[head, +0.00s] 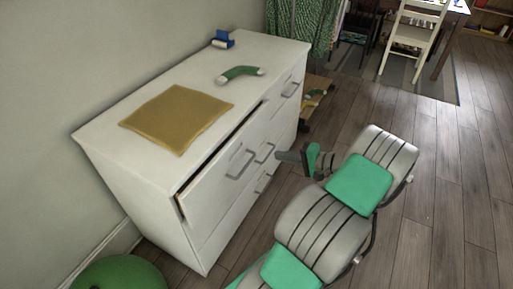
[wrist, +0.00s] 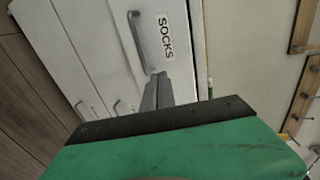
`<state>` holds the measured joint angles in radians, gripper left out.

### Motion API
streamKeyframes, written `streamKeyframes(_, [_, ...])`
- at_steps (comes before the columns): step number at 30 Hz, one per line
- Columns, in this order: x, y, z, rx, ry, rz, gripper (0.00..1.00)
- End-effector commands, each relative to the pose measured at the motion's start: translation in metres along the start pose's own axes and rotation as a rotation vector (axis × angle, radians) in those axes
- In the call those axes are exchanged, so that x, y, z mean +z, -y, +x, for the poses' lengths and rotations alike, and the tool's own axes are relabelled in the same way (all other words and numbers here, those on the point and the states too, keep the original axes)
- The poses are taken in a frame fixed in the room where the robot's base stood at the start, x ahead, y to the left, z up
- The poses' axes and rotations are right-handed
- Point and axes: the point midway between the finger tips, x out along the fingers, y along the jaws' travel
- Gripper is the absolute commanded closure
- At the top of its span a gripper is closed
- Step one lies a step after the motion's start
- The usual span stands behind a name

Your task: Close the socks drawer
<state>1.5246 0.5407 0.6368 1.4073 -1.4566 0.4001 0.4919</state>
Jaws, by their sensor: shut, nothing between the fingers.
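A white dresser (head: 130,163) stands against the wall in the head view. Its near top drawer (head: 212,190) sticks out a little, with a dark gap along its top edge and a bar handle (head: 240,163) on its front. No label is readable there. In the wrist view a white drawer front (wrist: 100,45) carries a SOCKS label (wrist: 166,36) beside a grey bar handle (wrist: 140,42). My gripper (head: 281,156) is shut and empty, in front of the dresser. In the wrist view its fingertips (wrist: 158,80) lie just below the label; contact cannot be told.
A tan cloth (head: 178,117), a green and white curved object (head: 240,73) and a blue object (head: 222,39) lie on the dresser top. A green round object (head: 120,273) is at the lower left. A white chair (head: 413,45) stands at the back. Wood floor (head: 450,200) is clear at right.

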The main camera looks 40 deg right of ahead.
Motion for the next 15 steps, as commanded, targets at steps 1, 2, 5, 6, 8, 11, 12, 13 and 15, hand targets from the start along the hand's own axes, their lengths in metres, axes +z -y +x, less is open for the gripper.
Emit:
streamKeyframes(1, [0.001, -0.001, 0.008, 0.001, 0.004, -0.002, 1.0])
streamKeyframes(2, [0.002, -0.001, 0.013, 0.001, 0.006, -0.002, 1.0])
streamKeyframes(5, [0.002, 0.0, 0.033, 0.003, 0.008, -0.003, 1.0])
streamKeyframes(6, [0.002, 0.0, 0.042, 0.002, 0.007, -0.003, 1.0])
streamKeyframes(8, [0.002, -0.001, 0.055, 0.004, 0.007, -0.003, 1.0])
streamKeyframes(11, [0.003, -0.001, 0.078, 0.004, 0.009, -0.004, 1.0])
streamKeyframes(12, [0.003, -0.001, 0.087, 0.004, 0.008, -0.004, 1.0])
streamKeyframes(13, [0.003, -0.001, 0.093, 0.004, 0.008, -0.004, 1.0])
streamKeyframes(15, [0.002, 0.003, 0.106, 0.005, 0.007, -0.005, 1.0])
